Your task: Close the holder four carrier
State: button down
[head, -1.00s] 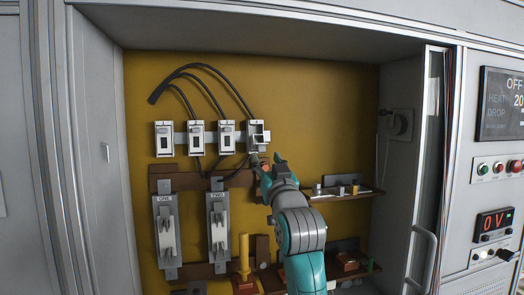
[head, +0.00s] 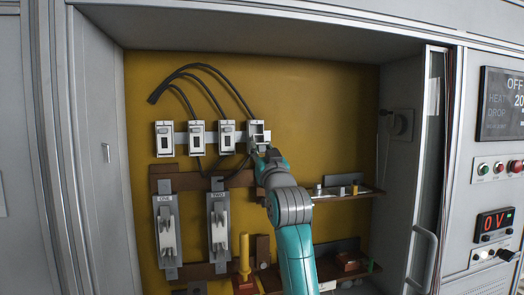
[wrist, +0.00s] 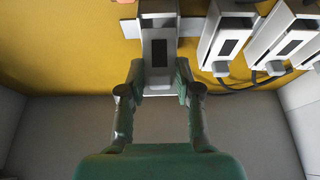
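Holder four (head: 258,126) is the rightmost of the white fuse holders in the upper row on the yellow back panel. It looks different from its neighbours, with an open-looking upper part; its lower part is partly hidden by my gripper (head: 257,150). In the wrist view a grey-white carrier with a dark window (wrist: 159,52) is straight ahead. My gripper (wrist: 160,84) has its two fingers spread, one on each side of the carrier's near end. Whether the fingers touch its sides, I cannot tell.
Three similar holders (head: 196,138) stand left of it, with black cables looping above. Below are two upright grey fuse units (head: 166,238), a yellow post (head: 244,255) and a narrow shelf (head: 340,194) with small parts. The cabinet's right wall (head: 405,150) carries a socket.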

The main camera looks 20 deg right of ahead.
aim_at(258, 135)
jog(key=shift+r, duration=0.15)
jog(key=r+g, duration=0.1)
jog(key=g, duration=0.1)
jog(key=r+g, duration=0.1)
jog(key=g, duration=0.1)
jog(key=shift+w+r+g, duration=0.2)
jog(key=shift+w+g, duration=0.1)
jog(key=shift+w, duration=0.05)
jog(key=g, duration=0.1)
jog(key=w+r+g, duration=0.1)
jog(key=g, duration=0.1)
jog(key=shift+r, duration=0.15)
jog(key=shift+w+r+g, duration=0.15)
jog(key=shift+w+g, duration=0.15)
jog(key=shift+g, duration=0.45)
jog(key=shift+w+r+g, duration=0.15)
jog(key=shift+w+g, duration=0.15)
jog(key=shift+g, duration=0.45)
jog(key=c, duration=1)
grip_release()
jog(key=shift+w+f, duration=0.1)
